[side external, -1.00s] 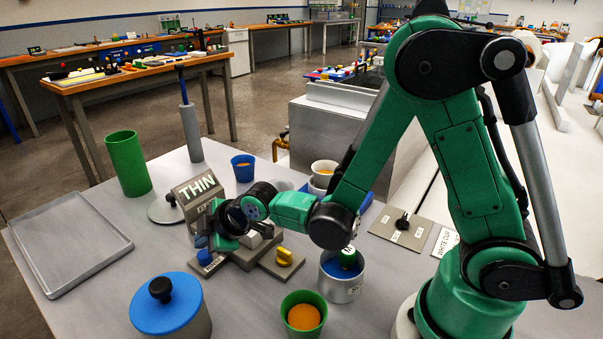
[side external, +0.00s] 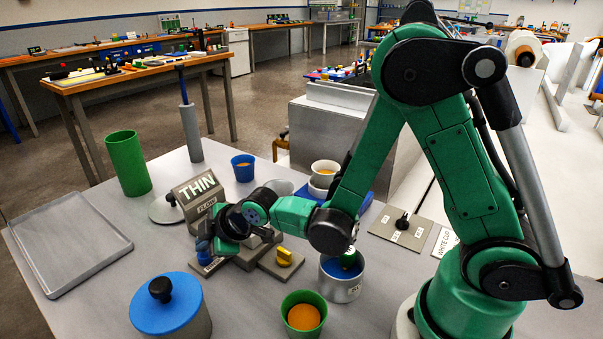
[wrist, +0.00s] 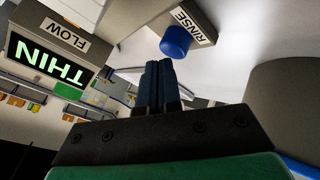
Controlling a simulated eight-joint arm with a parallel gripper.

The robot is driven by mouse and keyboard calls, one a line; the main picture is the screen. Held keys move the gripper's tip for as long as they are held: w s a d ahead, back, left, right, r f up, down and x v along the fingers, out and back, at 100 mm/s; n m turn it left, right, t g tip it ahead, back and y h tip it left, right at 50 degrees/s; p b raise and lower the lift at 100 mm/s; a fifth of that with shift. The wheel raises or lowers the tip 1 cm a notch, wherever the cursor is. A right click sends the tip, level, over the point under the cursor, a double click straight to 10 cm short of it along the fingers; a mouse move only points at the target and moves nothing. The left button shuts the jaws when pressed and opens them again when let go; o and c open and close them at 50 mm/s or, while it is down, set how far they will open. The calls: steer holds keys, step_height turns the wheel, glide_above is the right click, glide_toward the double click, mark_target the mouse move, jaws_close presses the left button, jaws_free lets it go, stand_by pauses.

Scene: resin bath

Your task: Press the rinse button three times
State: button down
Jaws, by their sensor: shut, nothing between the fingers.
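The rinse button is a blue knob (wrist: 176,42) on a grey block in the wrist view, beside a white RINSE label (wrist: 194,22). The button also shows low in the side view (side external: 204,258), partly hidden by my gripper. My gripper (wrist: 158,66) is shut and empty, its dark blue fingertips together. In the wrist view the tips are just below the button in the picture. In the side view my gripper (side external: 203,243) is just above the button. I cannot tell whether they touch.
A sign reading THIN (side external: 197,186), with a FLOW label, stands behind my gripper. A yellow knob (side external: 284,257) sits to the right. A blue-lidded pot (side external: 172,310), a green cup (side external: 291,326) and a metal pot (side external: 342,285) stand in front. An empty grey tray (side external: 65,258) lies left.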

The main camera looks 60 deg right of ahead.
steer(key=shift+r, duration=0.1)
steer(key=shift+r, duration=0.3)
steer(key=shift+r, duration=0.15)
steer(key=shift+r, duration=2.4)
steer(key=shift+s+d+r, duration=0.1)
steer(key=shift+d, duration=0.05)
steer(key=s+d+r+m+g+h, duration=0.1)
steer(key=s+d+r+m, duration=0.1)
steer(key=s+m, duration=0.3)
steer(key=s+d+r+m+g+h, duration=0.1)
steer(key=s+d+r+m, duration=0.1)
steer(key=s+d+m, duration=0.3)
steer(key=shift+s+d+m, duration=0.3)
steer(key=shift+s+m, duration=0.4)
steer(key=shift+s, duration=0.5)
